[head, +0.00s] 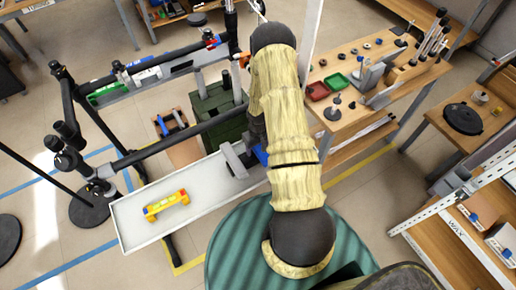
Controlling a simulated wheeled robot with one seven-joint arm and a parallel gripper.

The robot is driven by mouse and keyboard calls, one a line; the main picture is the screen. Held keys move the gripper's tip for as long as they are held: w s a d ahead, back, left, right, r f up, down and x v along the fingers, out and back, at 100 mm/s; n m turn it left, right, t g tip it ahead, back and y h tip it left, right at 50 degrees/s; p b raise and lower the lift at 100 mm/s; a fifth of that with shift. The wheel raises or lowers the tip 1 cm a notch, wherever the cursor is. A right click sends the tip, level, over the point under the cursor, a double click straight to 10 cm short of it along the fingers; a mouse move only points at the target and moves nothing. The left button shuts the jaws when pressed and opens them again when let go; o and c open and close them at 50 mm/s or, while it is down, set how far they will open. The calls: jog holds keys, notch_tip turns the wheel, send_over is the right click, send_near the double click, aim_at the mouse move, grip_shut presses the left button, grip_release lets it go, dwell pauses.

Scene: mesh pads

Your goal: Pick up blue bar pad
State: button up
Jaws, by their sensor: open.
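A blue piece (261,154), likely the blue bar pad, shows at the right part of the long white tray (133,236). My arm covers most of it, so its full shape is hidden. My gripper (235,160) appears as grey jaws just left of the blue piece, low over the tray. The jaws look open, with nothing seen between them. I cannot tell whether they touch the tray or the blue piece.
Black posts and rails (205,125) frame the tray at left and back. A dark green crate (215,108) stands behind it. A wooden workbench (345,122) with red and green bins is at right. The tray's middle is clear.

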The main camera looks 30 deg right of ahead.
jog(key=shift+f, duration=0.25)
dwell(0.3)
jog(key=shift+c, duration=0.4)
jog(key=c, duration=1.2)
jog(key=shift+r, duration=0.15)
jog(key=shift+r, duration=0.3)
notch_tip(320, 180, up, 10)
jog(key=shift+f+b, duration=0.15)
jog(key=shift+b, duration=0.7)
jog(key=shift+f, duration=0.1)
